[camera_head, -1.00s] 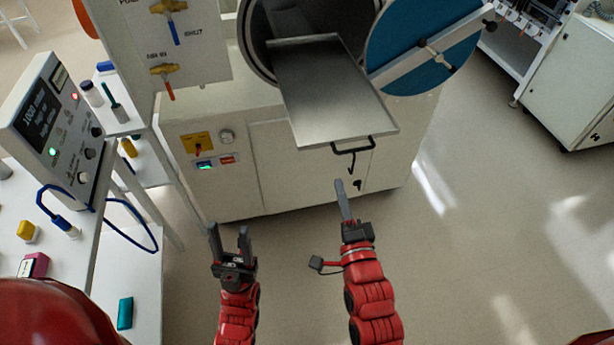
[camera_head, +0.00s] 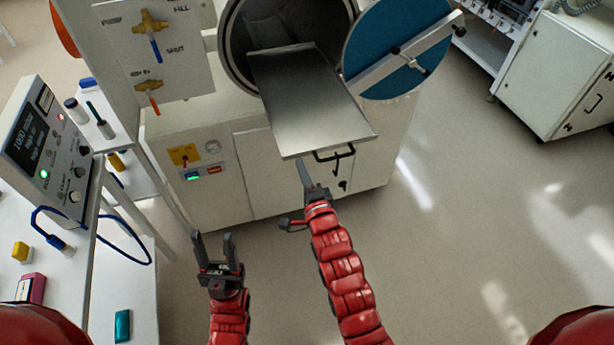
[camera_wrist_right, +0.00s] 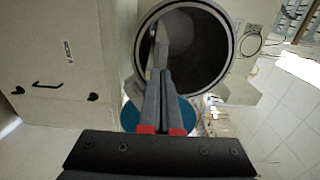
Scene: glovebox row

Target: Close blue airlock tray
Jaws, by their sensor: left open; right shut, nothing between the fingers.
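The metal airlock tray (camera_head: 310,105) sticks out of the round airlock opening (camera_head: 235,55), with a black handle (camera_head: 335,155) on its front edge. The blue airlock door (camera_head: 395,40) stands swung open to the right. My right gripper (camera_head: 303,170) is shut and empty, its fingertips at the tray's front edge, left of the handle. I cannot tell whether they touch. In the right wrist view, the shut fingers (camera_wrist_right: 164,100) point toward the round opening (camera_wrist_right: 205,55), with part of the blue door (camera_wrist_right: 130,115) behind them. My left gripper (camera_head: 213,245) is open and empty, lower left of the tray.
A white bench (camera_head: 60,275) with a control box (camera_head: 45,140), a blue cable and small items stands at the left. A valve panel (camera_head: 150,55) rises left of the airlock. The floor (camera_head: 450,250) at the right is clear; a white cabinet (camera_head: 560,75) stands far right.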

